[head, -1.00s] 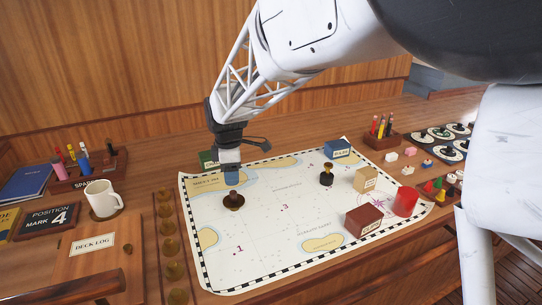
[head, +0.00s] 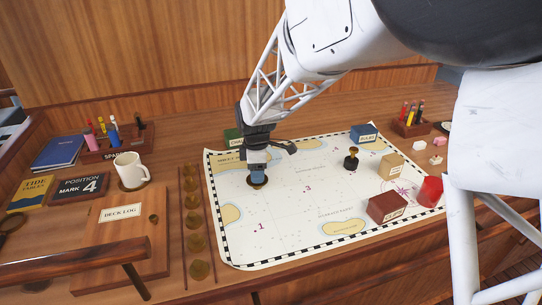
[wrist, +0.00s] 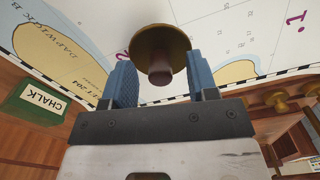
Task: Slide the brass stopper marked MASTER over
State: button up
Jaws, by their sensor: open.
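A brass stopper with a round base and brown knob (head: 258,182) stands on the left part of the sea chart (head: 285,215). My gripper (head: 257,170) is open and low over this stopper. In the wrist view, the stopper (wrist: 160,45) shows at the fingertips, its knob between the two blue fingers (wrist: 161,85) with gaps on both sides. The fingers hide most of the knob in the head view. A second, darker stopper (head: 351,160) stands upright on the chart further right. No MASTER marking is legible on either.
Green chalk box (head: 233,137), blue box (head: 364,133), tan box (head: 391,167), dark red box (head: 387,207) and red piece (head: 430,191) lie around the chart edges. Several brass knobs (head: 199,270) line a rack left of it. A mug (head: 128,169) stands further left. The chart's middle is clear.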

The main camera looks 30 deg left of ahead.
jog(key=shift+f, duration=0.4)
grip_shut()
jog(key=shift+w+d, duration=0.15)
jog(key=shift+w+d, duration=6.9)
